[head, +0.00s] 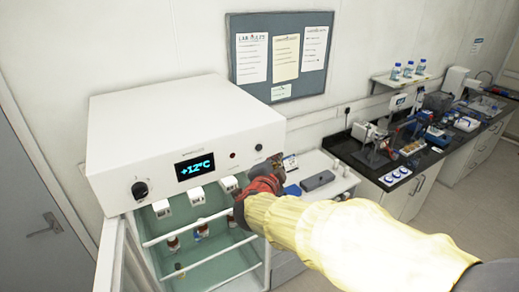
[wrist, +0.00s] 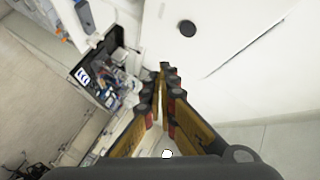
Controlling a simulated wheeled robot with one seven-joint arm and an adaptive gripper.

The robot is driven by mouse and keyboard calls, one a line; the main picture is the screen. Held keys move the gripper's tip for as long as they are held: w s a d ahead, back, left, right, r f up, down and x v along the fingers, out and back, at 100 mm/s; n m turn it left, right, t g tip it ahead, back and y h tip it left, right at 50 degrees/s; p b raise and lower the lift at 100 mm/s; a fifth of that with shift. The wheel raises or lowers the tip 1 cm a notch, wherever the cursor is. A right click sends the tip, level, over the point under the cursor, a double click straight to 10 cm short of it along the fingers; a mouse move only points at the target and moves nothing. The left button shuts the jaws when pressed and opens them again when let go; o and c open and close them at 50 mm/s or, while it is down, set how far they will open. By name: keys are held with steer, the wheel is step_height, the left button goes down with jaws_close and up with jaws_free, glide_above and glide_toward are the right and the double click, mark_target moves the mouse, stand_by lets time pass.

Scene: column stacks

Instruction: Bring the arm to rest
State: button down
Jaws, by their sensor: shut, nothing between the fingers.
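My arm, in a pale yellow sleeve (head: 345,232), reaches in from the lower right of the head view. My gripper (head: 272,172) is at its far end, just in front of the right side of the white cabinet (head: 215,125). In the wrist view my gripper (wrist: 163,72) has its two fingers brought together at the tips, with nothing held between them. A pale surface with a round dark knob (wrist: 187,27) lies beyond the fingertips there.
The cabinet reads +12°C and stands open below, with white rails (head: 190,228) and several small bottles (head: 201,230) inside. A white counter with a dark grey device (head: 317,180) is right of my gripper. A black bench (head: 350,150) with lab equipment runs along the wall.

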steer(key=shift+a+f, duration=0.1)
stand_by(0.4)
steer(key=s+a+f+n+g+y, duration=0.5)
steer(key=s+a+f+n+y, duration=0.3)
steer(key=a, duration=0.3)
steer(key=s+d+f+n+g+b, duration=0.1)
steer(key=s+f+n+g+b, duration=0.25)
steer(key=s+f, duration=0.3)
steer(key=s+d+f+h+b, duration=0.1)
steer(key=s+d+f+b, duration=0.5)
steer(key=s+d+b, duration=0.1)
steer(key=s+d+f+n+h+b, duration=0.1)
steer(key=s+d+f+h+b, duration=0.1)
steer(key=s+d+f+b, duration=0.4)
steer(key=s+d+f+n+g+h+b, duration=0.1)
steer(key=s+d+f+h+b, duration=0.1)
steer(key=s+d+f+b, duration=0.4)
steer(key=s+d+b, duration=0.2)
steer(key=d+b, duration=0.3)
steer(key=d, duration=0.4)
steer(key=shift+s+d+f, duration=0.15)
steer(key=shift+s+f, duration=0.15)
steer(key=shift+f, duration=0.1)
